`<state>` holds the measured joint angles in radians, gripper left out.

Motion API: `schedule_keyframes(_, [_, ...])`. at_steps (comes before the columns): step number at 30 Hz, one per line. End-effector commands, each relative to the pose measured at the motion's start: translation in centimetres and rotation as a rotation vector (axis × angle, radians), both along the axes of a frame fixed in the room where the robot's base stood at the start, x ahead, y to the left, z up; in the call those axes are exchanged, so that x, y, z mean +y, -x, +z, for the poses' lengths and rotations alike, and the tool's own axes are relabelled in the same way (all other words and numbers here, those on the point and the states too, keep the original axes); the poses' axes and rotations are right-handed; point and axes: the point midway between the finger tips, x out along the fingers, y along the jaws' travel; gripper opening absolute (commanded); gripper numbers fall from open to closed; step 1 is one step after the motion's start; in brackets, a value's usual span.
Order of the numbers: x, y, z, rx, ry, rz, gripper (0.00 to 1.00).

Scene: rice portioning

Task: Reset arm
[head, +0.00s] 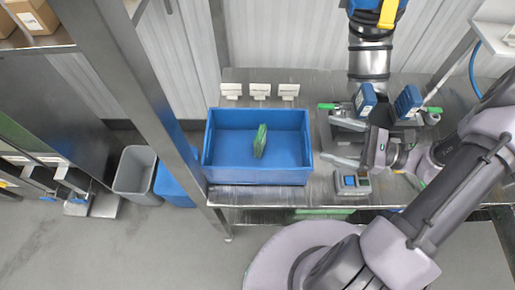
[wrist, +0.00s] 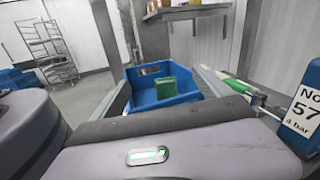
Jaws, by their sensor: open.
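My gripper (head: 346,143) is over the steel table in the head view, just right of the blue crate and in front of the filling machine. Its jaws are open and nothing shows between them. My arm is bent, with its elbow out to the right. The blue crate (head: 228,180) stands on the table with a green packet (head: 260,141) inside. In the wrist view, the crate (wrist: 190,96) and green packet (wrist: 166,87) show beyond my own grey arm housing.
The filling machine with blue valve blocks (head: 408,102) stands close behind my gripper. A small device with a blue display (head: 352,183) sits at the table's front edge. A steel post (head: 140,100) rises left of the crate. Grey (head: 135,175) and blue (head: 180,185) bins stand on the floor.

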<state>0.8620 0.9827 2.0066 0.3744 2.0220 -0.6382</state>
Motion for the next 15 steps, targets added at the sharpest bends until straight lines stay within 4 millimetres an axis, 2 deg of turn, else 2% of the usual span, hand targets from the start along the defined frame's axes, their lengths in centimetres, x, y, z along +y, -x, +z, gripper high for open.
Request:
schedule_keyframes(12, [-0.35, 0.13, -0.03, 0.001, 0.0, 0.0, 0.88])
schedule_keyframes(15, [0.21, 0.23, 0.37, -0.009, 0.032, 0.033, 0.88])
